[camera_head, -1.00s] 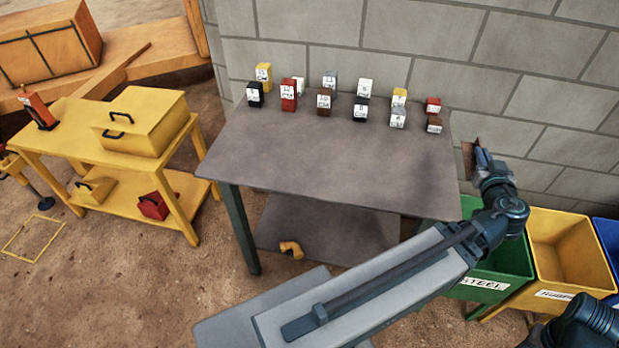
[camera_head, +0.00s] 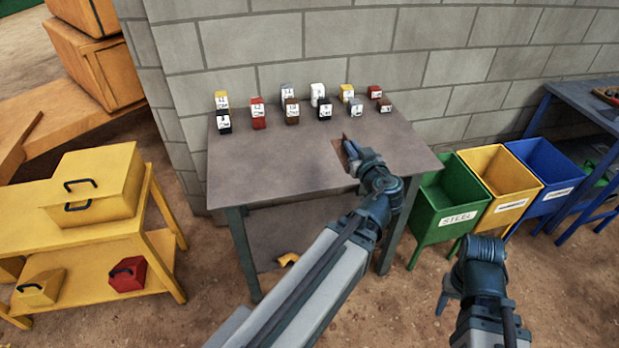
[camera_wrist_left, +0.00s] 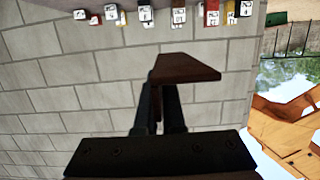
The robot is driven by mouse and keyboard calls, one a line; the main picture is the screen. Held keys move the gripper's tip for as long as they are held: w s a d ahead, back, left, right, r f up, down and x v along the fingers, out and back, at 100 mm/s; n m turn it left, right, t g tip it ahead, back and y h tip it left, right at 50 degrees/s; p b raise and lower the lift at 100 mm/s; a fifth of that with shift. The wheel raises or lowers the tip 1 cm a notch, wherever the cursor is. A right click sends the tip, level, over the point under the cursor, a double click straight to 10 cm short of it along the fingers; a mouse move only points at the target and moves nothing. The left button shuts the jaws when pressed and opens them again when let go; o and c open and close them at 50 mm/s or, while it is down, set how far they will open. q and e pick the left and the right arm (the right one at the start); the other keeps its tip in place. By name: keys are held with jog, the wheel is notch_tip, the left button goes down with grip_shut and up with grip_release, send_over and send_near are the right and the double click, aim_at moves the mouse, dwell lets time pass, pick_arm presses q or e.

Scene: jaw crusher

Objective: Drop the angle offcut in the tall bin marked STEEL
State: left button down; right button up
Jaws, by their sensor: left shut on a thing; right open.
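The angle offcut (camera_head: 340,154) is a rusty brown piece. My left gripper (camera_head: 350,151) is shut on it and holds it over the right part of the grey table, in the head view. In the left wrist view the offcut (camera_wrist_left: 187,70) sits across the tips of the dark jaws (camera_wrist_left: 160,92). The green bin marked STEEL (camera_head: 447,200) stands on legs just right of the table, to the right of the offcut. My right gripper (camera_head: 447,292) is open and empty, low at the front right.
Several small labelled blocks (camera_head: 291,110) stand along the back of the grey table (camera_head: 270,170). A yellow bin (camera_head: 500,185) and a blue bin (camera_head: 548,175) stand right of the green one. A block wall (camera_head: 440,70) rises behind. A yellow bench (camera_head: 75,220) is at left.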

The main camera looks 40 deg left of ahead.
pick_arm(q)
jog(key=shift+s+a, duration=0.15)
jog(key=shift+s, duration=0.1)
jog(key=shift+w+f, duration=0.1)
jog(key=shift+f, duration=0.15)
jog(key=w+d+f+b, duration=0.1)
jog(key=w+f+b, duration=0.3)
jog(key=w, duration=0.1)
jog(key=w+d+f+b, duration=0.2)
jog(key=w+f+b, duration=0.2)
jog(key=w, duration=0.1)
jog(key=w+d+f+b, duration=0.1)
jog(key=w+f+b, duration=0.3)
jog(key=w, duration=0.1)
jog(key=shift+d+f+b, duration=0.25)
jog(key=shift+d+b, duration=0.1)
jog(key=shift+b, duration=0.05)
jog(key=shift+w, duration=0.1)
jog(key=shift+a+r, duration=0.1)
jog(key=shift+r, duration=0.05)
jog(key=b, duration=0.1)
send_over(334, 169)
jog(key=d, duration=0.1)
jog(key=shift+w+f, duration=0.15)
jog(key=shift+f, duration=0.5)
pick_arm(e)
notch_tip(334, 169, down, 14)
jog(key=shift+s+a, duration=0.15)
jog(key=shift+s, duration=0.25)
